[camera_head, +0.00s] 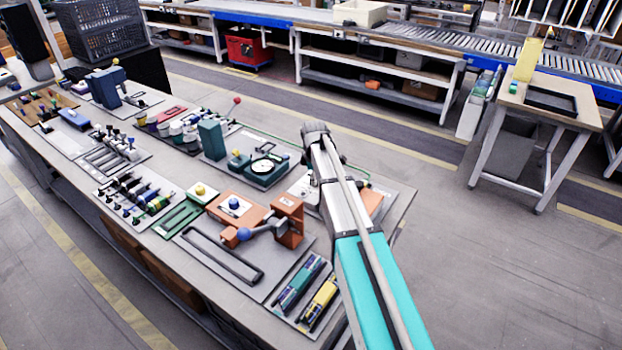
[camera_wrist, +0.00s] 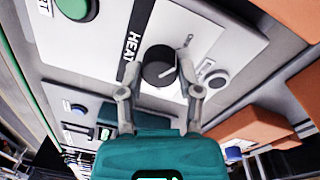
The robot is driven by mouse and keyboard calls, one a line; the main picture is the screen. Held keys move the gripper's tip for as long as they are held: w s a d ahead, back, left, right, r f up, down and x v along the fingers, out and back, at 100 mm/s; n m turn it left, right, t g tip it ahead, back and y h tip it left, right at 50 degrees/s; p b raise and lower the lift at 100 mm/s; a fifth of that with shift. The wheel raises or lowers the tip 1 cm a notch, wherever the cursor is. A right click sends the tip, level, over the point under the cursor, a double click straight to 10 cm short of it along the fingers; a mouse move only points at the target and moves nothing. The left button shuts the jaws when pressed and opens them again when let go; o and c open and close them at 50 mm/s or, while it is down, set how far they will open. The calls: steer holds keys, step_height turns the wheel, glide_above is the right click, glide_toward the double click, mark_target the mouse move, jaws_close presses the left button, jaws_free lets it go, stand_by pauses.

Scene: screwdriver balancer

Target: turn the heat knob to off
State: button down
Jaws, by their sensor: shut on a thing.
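The heat knob (camera_wrist: 159,68) is a round black dial with a white pointer line, on a pale panel beside a black label reading HEAT (camera_wrist: 135,45). The pointer runs from near the knob's middle toward the right in the wrist view. My gripper (camera_wrist: 158,65) has its two grey fingers on either side of the knob and is shut on it. In the head view my arm reaches over the right end of the bench, and the arm hides the knob and the fingers there.
Orange blocks (camera_wrist: 262,125) stand close by on the right. The bench (camera_head: 398,205) holds several other fixtures, including an orange press (camera_head: 287,220) left of my arm. The floor right of the bench is clear.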

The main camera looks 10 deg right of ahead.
steer(key=shift+w+a, duration=0.1)
steer(key=shift+a, duration=0.05)
stand_by(0.3)
steer(key=shift+c, duration=2.1)
jaws_free()
steer(key=shift+f, duration=0.1)
steer(key=shift+o, duration=0.8)
steer(key=shift+r, duration=0.2)
